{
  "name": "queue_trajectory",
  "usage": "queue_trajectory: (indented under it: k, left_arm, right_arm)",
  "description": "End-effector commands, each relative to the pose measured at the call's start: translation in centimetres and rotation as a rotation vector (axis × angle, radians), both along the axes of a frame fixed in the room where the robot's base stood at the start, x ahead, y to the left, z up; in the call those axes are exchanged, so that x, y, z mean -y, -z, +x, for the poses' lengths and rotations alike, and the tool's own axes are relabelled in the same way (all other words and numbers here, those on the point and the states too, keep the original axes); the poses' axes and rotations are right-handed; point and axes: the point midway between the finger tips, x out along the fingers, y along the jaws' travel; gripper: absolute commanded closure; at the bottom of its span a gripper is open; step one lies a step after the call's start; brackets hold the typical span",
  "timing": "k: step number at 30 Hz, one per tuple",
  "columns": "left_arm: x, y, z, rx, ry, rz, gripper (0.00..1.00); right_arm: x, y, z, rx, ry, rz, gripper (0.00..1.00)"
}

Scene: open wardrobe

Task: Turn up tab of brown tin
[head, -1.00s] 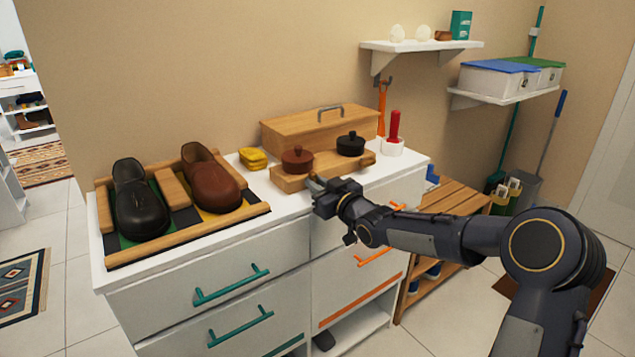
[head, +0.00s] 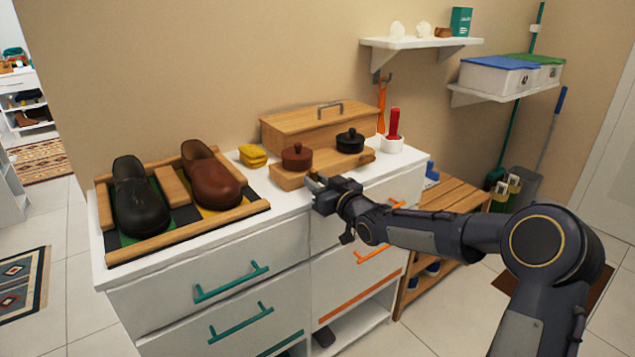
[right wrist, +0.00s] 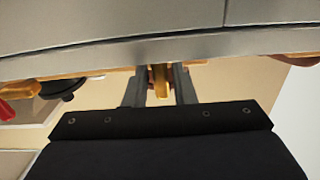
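The brown tin (head: 297,157), with a knobbed lid, stands on a wooden board (head: 290,181) on the white dresser. My right gripper (head: 313,182) is at the board's front edge, just in front of and below the tin. In the right wrist view, a narrow gold-yellow piece (right wrist: 160,82), perhaps the tab, shows between the two fingers of the right gripper (right wrist: 163,85). Whether the fingers press on it cannot be told. No tab can be made out in the head view. My left gripper is not in view.
A black tin (head: 350,141) shares the board, with a wooden box (head: 318,124) behind. A yellow cloth (head: 253,155) lies left of the tin, and a shoe tray (head: 225,218) beyond it. A white holder (head: 391,145) with a red handle stands at right.

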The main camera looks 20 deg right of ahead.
Motion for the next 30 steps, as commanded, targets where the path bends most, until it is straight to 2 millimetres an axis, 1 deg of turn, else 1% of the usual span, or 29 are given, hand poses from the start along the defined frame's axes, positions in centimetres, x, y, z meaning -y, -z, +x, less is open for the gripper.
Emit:
queue_trajectory:
  k: [5,8,15,18,21,25,30]
  left_arm:
    - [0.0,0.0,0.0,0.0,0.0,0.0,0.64]
    - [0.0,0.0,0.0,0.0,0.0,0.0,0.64]
    - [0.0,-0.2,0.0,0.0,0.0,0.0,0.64]
    - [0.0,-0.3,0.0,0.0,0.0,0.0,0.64]
    - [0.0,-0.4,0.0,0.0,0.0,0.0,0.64]
    - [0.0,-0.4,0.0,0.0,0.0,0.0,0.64]
    - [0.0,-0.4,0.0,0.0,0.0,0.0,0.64]
  right_arm:
    - [0.0,-0.2,-0.1,0.004,0.0,-0.001,0.76]
    - [0.4,-0.2,-0.9,0.004,0.001,-0.002,0.76]
    - [1.8,-0.2,-4.7,0.002,0.002,-0.003,0.76]
    - [2.3,-0.2,-6.1,0.002,0.002,-0.003,0.76]
    - [2.6,-0.1,-6.9,0.002,0.001,-0.002,0.76]
    - [2.7,-0.1,-7.4,0.001,0.0,-0.001,0.76]
    - [2.7,0.0,-7.4,0.001,0.0,-0.001,0.76]
